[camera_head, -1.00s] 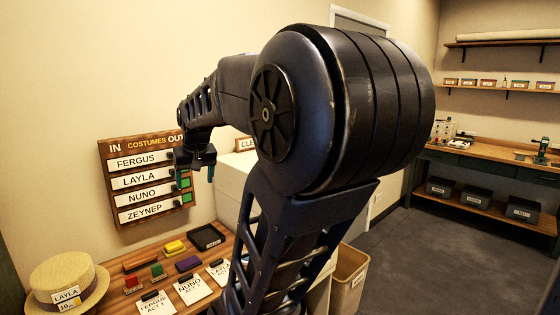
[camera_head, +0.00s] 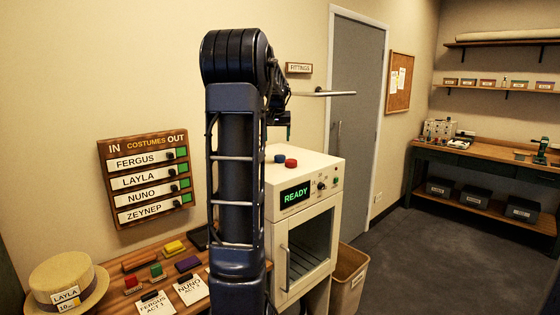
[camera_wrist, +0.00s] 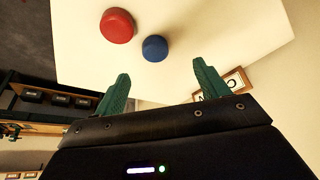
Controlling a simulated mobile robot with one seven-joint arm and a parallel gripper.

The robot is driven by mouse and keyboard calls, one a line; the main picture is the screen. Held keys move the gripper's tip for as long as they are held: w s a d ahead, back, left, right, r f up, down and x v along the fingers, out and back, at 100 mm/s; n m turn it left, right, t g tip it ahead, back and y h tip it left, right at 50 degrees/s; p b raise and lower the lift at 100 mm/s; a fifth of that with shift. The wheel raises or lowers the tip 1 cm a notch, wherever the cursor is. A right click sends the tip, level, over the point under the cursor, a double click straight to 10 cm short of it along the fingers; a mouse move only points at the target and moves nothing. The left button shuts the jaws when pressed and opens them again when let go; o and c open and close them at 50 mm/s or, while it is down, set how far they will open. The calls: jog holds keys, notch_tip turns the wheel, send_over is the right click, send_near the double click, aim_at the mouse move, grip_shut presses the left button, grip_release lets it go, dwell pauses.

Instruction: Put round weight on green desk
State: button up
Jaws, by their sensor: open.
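Two round weight-like pieces, one red (camera_head: 291,163) and one blue (camera_head: 280,158), sit side by side on top of the white machine (camera_head: 320,170). The wrist view shows the red piece (camera_wrist: 117,26) left of the blue piece (camera_wrist: 155,48). My gripper (camera_head: 288,132) is above the machine top, apart from both pieces. In the wrist view my gripper (camera_wrist: 164,86) is open, with nothing between its teal fingers, and the blue piece lies beyond the fingertips. A desk with a wooden top and dark green front (camera_head: 470,161) stands at the right back.
The machine's display reads READY. A bin (camera_head: 350,282) stands beside it. The near table (camera_head: 117,300) holds a straw hat (camera_head: 66,284), coloured blocks and name cards. An in/out board (camera_head: 148,178) hangs above. The far desk holds equipment (camera_head: 440,131); floor before it is clear.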

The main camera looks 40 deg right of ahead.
jog(key=d, duration=0.2)
send_over(280, 156)
jog(key=s+a, duration=0.1)
jog(key=s, duration=0.1)
notch_tip(280, 156, down, 5)
jog(key=shift+r, duration=0.1)
jog(key=shift+w+x, duration=0.15)
jog(key=shift+x, duration=1.35)
jog(key=shift+w+x, duration=0.15)
jog(key=shift+x, duration=1.3)
jog(key=shift+a+r, duration=0.1)
jog(key=shift+a, duration=0.05)
jog(key=c, duration=1.4)
notch_tip(280, 156, up, 20)
